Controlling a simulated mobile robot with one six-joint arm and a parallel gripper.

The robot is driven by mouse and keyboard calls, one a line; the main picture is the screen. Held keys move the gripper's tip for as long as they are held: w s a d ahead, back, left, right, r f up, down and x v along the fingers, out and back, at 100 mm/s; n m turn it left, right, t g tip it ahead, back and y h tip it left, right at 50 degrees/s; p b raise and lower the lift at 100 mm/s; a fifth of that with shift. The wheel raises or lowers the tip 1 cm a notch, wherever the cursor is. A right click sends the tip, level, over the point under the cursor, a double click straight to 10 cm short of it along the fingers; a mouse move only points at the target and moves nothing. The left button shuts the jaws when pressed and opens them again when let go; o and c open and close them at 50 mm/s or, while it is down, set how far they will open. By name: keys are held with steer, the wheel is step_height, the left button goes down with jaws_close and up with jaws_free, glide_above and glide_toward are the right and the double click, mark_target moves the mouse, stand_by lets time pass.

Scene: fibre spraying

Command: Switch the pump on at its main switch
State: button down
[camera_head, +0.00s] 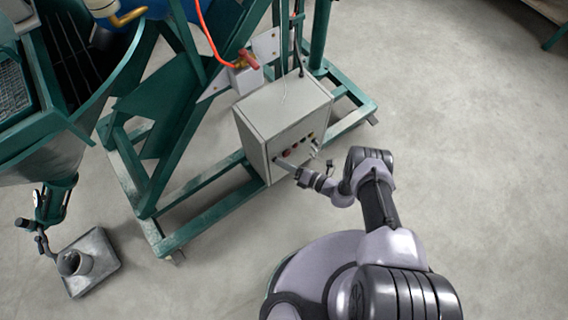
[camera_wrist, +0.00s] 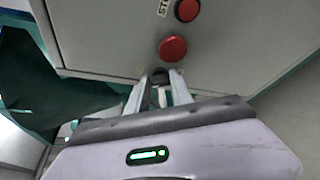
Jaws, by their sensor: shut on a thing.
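The pump's grey control box (camera_head: 262,105) is fixed to the green frame, with a row of small buttons on its front face. In the wrist view its panel (camera_wrist: 100,35) shows a red button (camera_wrist: 187,10) beside a partly cut-off label, and a larger red button (camera_wrist: 172,48) below. My gripper (camera_head: 281,163) is at the lower left of that face. In the wrist view my gripper (camera_wrist: 160,86) is shut on a small dark switch knob (camera_wrist: 160,73), just below the larger red button. The fingers hide most of the knob, so its turn position cannot be told.
The green frame (camera_head: 190,212) stands around the box. A red-handled valve (camera_head: 248,60) with an orange hose is above it. A grey metal tray (camera_head: 103,262) with a round cup is on the floor at the lower left. The floor (camera_head: 460,150) to the right is clear.

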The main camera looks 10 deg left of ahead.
stand_by(0.4)
steer(key=c, duration=1.4)
jaws_free()
steer(key=p+v, duration=0.3)
steer(key=v, duration=1.4)
steer(key=shift+d+p, duration=0.25)
steer(key=shift+p, duration=0.05)
steer(key=shift+s, duration=0.1)
steer(key=shift+c, duration=0.4)
